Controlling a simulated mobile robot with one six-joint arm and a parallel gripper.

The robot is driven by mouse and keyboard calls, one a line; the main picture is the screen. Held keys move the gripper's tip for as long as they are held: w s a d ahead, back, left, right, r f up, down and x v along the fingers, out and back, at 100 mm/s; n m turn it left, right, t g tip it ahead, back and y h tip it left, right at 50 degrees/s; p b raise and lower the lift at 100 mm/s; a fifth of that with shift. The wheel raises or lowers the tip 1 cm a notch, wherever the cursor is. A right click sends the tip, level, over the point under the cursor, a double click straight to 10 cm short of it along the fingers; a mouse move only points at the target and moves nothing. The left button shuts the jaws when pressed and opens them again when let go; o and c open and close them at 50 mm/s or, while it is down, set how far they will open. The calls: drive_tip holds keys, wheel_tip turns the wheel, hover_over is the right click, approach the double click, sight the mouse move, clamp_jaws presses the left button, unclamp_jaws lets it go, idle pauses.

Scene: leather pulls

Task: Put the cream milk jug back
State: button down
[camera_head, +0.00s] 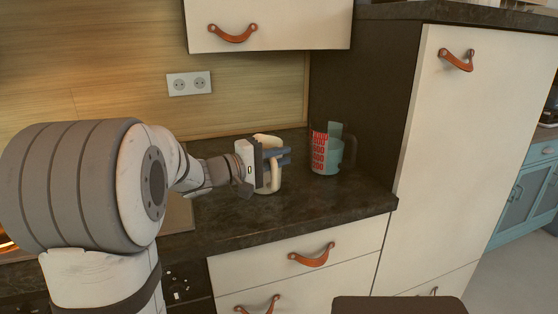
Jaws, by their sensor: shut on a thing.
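The cream milk jug (272,184) is upright at the dark countertop (345,204), in the middle of the head view. My gripper (273,158) reaches in from the left and is shut on the jug. The gripper and its fingers hide the jug's left side and middle. I cannot tell whether the jug's base touches the counter or hangs just above it.
A glass measuring cup (326,158) with red markings stands right of the jug, near the dark side wall of the tall cabinet (462,140). A wall cupboard (266,28) hangs above. Drawers (345,248) with leather pulls lie below the counter's front edge.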

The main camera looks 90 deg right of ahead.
drive_tip(key=shift+f, duration=0.15)
drive_tip(key=c, duration=1.4)
unclamp_jaws()
drive_tip(key=shift+o, duration=0.2)
drive_tip(key=v, duration=1.2)
